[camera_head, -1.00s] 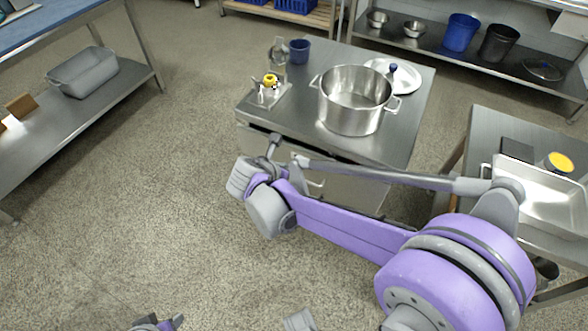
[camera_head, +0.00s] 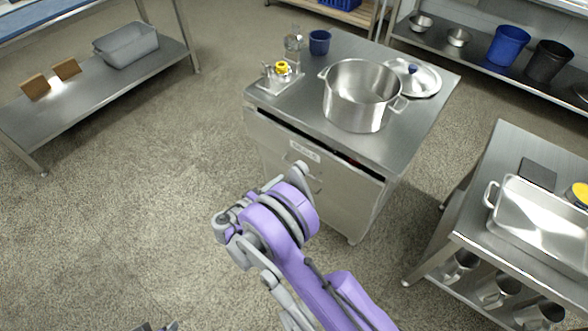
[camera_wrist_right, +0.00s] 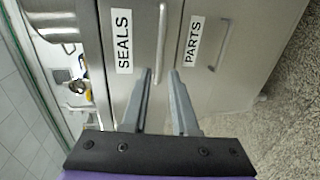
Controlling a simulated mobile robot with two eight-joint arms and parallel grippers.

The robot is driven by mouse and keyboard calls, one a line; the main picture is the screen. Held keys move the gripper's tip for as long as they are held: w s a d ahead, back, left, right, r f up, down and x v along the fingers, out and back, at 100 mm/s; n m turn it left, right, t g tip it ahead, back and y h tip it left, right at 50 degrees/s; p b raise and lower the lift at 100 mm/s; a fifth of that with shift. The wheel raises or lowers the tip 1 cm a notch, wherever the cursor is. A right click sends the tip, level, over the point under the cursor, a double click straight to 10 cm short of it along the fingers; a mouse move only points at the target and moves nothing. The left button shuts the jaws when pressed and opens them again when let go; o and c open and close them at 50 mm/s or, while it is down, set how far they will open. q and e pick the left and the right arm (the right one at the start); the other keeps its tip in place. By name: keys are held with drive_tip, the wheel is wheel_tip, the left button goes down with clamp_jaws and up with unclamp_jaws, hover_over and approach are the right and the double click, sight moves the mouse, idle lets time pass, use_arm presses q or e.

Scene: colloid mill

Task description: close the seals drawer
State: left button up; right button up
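The seals drawer (camera_head: 340,169) is the top drawer of the steel cabinet under the pot. A dark gap shows along its upper edge, below the tabletop, so it stands slightly open. Its SEALS label also shows in the right wrist view (camera_wrist_right: 123,42), beside its bar handle (camera_wrist_right: 161,40). My right gripper (camera_wrist_right: 160,75) is open in front of the drawer fronts, its fingers apart near the seals handle. I cannot tell whether they touch it. In the head view the gripper is partly hidden by its wrist. Only a small tip of my left gripper (camera_head: 157,327) shows at the bottom edge.
The PARTS drawer (camera_wrist_right: 210,90) is beneath the seals drawer. A large pot (camera_head: 358,98), a lid (camera_head: 425,80), a blue cup (camera_head: 319,42) and a small fixture (camera_head: 281,76) stand on top. A side table (camera_head: 480,225) with a tray is at right.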

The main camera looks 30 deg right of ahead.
sight(295, 167)
drive_tip(key=b+x, duration=0.1)
drive_tip(key=x, duration=0.9)
drive_tip(key=shift+w, duration=0.15)
clamp_jaws()
idle(1.0)
